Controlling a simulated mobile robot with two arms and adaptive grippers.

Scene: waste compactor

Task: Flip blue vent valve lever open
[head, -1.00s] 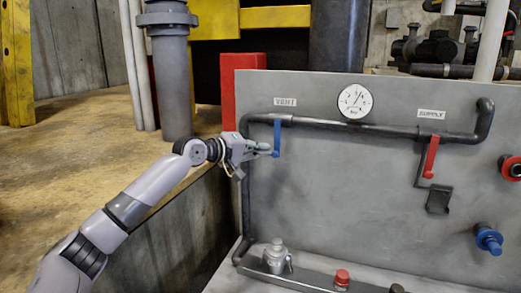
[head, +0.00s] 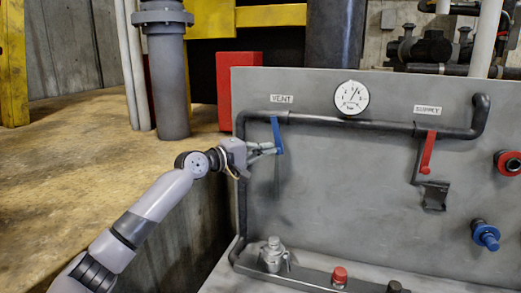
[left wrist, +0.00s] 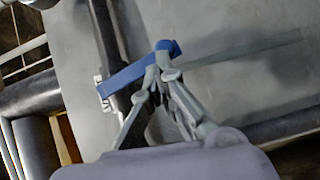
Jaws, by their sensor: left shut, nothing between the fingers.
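The blue vent lever (head: 277,137) hangs from the pipe under the VENT label, tilted slightly with its lower end to the right. My left gripper (head: 273,148) comes from the left, fingers shut and empty, with the tips at the lever's lower end. In the left wrist view the blue lever (left wrist: 137,71) runs across the dark pipe, and the shut fingertips (left wrist: 160,62) are at its free end, appearing to touch it. My right gripper is not in view.
A red supply lever (head: 428,152) hangs on the right of the grey panel (head: 340,200). A pressure gauge (head: 351,97) sits between the levers. A red block (head: 238,85) stands behind the panel's left edge. The panel front between the levers is clear.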

